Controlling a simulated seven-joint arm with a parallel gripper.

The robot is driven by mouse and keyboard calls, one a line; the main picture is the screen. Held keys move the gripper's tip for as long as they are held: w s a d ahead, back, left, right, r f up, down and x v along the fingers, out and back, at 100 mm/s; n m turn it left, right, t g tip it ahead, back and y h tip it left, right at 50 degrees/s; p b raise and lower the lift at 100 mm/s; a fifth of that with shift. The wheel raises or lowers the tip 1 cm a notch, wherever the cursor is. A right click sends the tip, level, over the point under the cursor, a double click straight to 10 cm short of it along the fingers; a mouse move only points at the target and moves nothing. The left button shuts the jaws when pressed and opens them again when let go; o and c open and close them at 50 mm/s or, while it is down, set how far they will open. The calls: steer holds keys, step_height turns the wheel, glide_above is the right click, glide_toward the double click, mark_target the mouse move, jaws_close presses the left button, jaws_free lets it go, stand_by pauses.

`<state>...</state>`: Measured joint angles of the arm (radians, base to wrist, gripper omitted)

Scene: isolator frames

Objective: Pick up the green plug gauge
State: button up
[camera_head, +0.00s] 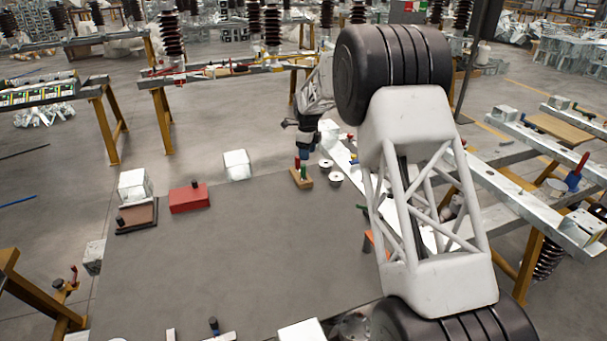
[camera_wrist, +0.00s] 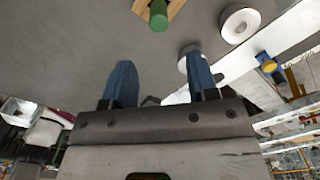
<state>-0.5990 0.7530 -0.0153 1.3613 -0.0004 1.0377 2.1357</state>
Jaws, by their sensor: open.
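The green plug gauge (camera_head: 303,173) stands upright in a small wooden block (camera_head: 306,184) near the far right edge of the grey table. In the wrist view the green plug gauge (camera_wrist: 158,17) shows at the top, with part of the wooden block (camera_wrist: 142,7). A red peg (camera_head: 297,162) stands in the same block. My gripper (camera_head: 306,153) is above and just behind the block. In the wrist view its blue fingers (camera_wrist: 161,75) are spread with nothing between them. The green gauge lies beyond the fingertips, apart from them.
Two white round parts (camera_head: 326,165) (camera_head: 335,179) stand close to the right of the block. A red block (camera_head: 189,199), a brown tray (camera_head: 150,221) and a white box (camera_head: 237,165) lie to the left. The grey table's middle (camera_head: 235,250) is clear.

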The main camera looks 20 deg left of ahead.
mark_target(303, 165)
steer(key=shift+a+f, duration=0.85)
steer(key=shift+a, duration=0.15)
steer(key=shift+f, duration=1.25)
steer(key=shift+d+f, duration=0.15)
steer(key=shift+f, duration=2.5)
jaws_close()
